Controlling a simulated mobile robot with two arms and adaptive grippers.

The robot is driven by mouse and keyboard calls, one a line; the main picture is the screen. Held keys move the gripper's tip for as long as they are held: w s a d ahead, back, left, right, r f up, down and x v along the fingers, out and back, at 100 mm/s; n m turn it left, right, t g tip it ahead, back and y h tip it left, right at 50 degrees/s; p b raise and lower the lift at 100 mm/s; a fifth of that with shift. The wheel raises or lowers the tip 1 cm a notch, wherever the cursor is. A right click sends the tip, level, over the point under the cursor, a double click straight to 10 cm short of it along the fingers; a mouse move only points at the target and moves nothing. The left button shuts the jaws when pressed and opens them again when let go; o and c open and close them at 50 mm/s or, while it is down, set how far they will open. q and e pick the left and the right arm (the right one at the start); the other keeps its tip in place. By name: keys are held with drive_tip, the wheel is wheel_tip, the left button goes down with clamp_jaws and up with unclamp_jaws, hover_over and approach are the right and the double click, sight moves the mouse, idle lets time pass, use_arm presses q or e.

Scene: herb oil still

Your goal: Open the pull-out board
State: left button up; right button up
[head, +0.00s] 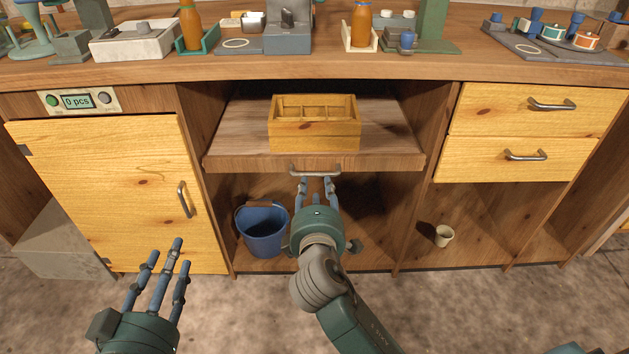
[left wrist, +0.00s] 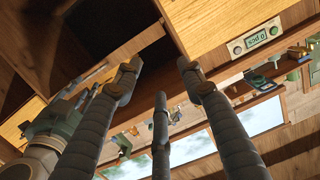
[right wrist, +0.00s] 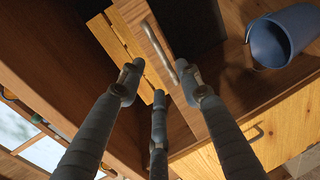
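The pull-out board (head: 235,140) is a brown wooden shelf under the worktop, its front about level with the cabinet front. A yellow divided wooden box (head: 315,138) stands on it. A grey bar handle (head: 315,171) is fixed to the board's front; it also shows in the right wrist view (right wrist: 163,52). My right gripper (head: 316,186) is open, its fingertips close to the handle, one on each side in the right wrist view (right wrist: 160,76). Contact cannot be told. My left gripper (head: 166,262) is open and empty in front of the yellow door, away from the board.
A blue bucket (head: 262,232) stands below the board on the left. A yellow door (head: 115,190) is at left, two yellow drawers (head: 500,120) at right. A small beige cup (head: 444,235) stands under the drawers. Bottles and equipment crowd the worktop. The floor in front is clear.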

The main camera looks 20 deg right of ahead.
sight(315, 174)
drive_tip(key=b+x, duration=0.1)
drive_tip(key=x, duration=0.6)
drive_tip(key=shift+b, duration=0.4)
drive_tip(key=shift+w+d+f, duration=0.1)
drive_tip(key=shift+w, duration=0.1)
use_arm(q)
wheel_tip(315, 174, up, 12)
drive_tip(key=s+d+t+h, duration=0.1)
drive_tip(key=t+h, duration=0.1)
drive_tip(key=t, duration=0.3)
drive_tip(key=shift+f, duration=0.25)
drive_tip(key=shift+d, duration=0.1)
use_arm(e)
drive_tip(key=shift+c, duration=0.3)
clamp_jaws()
